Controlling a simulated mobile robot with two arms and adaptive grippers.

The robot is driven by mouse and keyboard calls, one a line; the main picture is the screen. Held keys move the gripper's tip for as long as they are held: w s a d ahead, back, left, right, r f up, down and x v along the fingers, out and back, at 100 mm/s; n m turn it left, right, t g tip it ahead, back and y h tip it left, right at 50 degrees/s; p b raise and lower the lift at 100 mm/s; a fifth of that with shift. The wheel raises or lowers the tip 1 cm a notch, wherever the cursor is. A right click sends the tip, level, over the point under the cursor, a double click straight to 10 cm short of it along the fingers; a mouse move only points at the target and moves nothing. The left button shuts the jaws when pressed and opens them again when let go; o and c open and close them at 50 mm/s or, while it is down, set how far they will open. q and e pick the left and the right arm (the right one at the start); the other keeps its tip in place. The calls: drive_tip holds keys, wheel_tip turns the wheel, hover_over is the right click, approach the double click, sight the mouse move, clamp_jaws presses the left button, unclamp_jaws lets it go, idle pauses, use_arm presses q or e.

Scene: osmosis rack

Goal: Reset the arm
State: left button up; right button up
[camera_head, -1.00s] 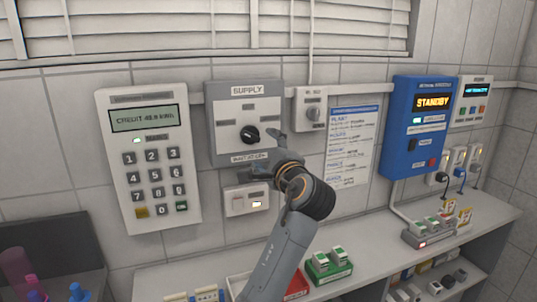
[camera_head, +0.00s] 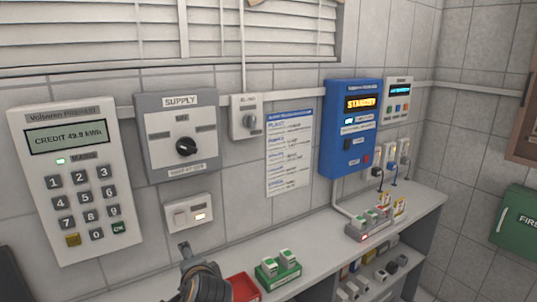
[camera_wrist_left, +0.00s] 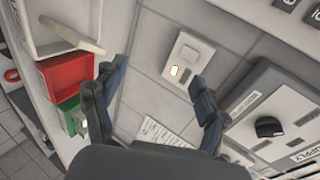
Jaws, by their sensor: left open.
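My left arm shows at the bottom of the head view, below the white switch box (camera_head: 189,215). Its gripper (camera_head: 187,252) is only partly visible there, with one finger pointing up. In the left wrist view the left gripper (camera_wrist_left: 158,72) is open, its two dark fingers wide apart with nothing between them. The switch box (camera_wrist_left: 187,60) shows beyond the fingers on the wall, apart from them. My right gripper is in neither view.
On the wall are a keypad meter (camera_head: 75,185) reading CREDIT 49.9 kWh, the SUPPLY knob panel (camera_head: 180,130) and a blue STANDBY unit (camera_head: 350,125). A red tray (camera_head: 240,288) and green tray (camera_head: 278,278) stand on the counter (camera_head: 325,240). A green FIRST box (camera_head: 515,225) hangs right.

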use_arm(q)
drive_tip(key=s+a+f+n+g+h, duration=0.2)
drive_tip(key=s+f+n+g+h, duration=0.15)
drive_tip(key=s+f, duration=1.15)
drive_tip(key=s+d+f+n+g+h, duration=0.1)
drive_tip(key=s+f+n+g, duration=0.15)
drive_tip(key=s, duration=0.75)
drive_tip(key=s+d+f+n+g+h, duration=0.1)
drive_tip(key=s+f+n+g+h, duration=0.2)
drive_tip(key=s, duration=0.7)
wheel_tip(320, 180, down, 25)
drive_tip(key=s+y, duration=0.1)
drive_tip(key=s+a+f+g, duration=0.1)
drive_tip(key=s+a+f, duration=0.2)
drive_tip(key=s+f, duration=1.4)
drive_tip(key=shift+a, duration=0.2)
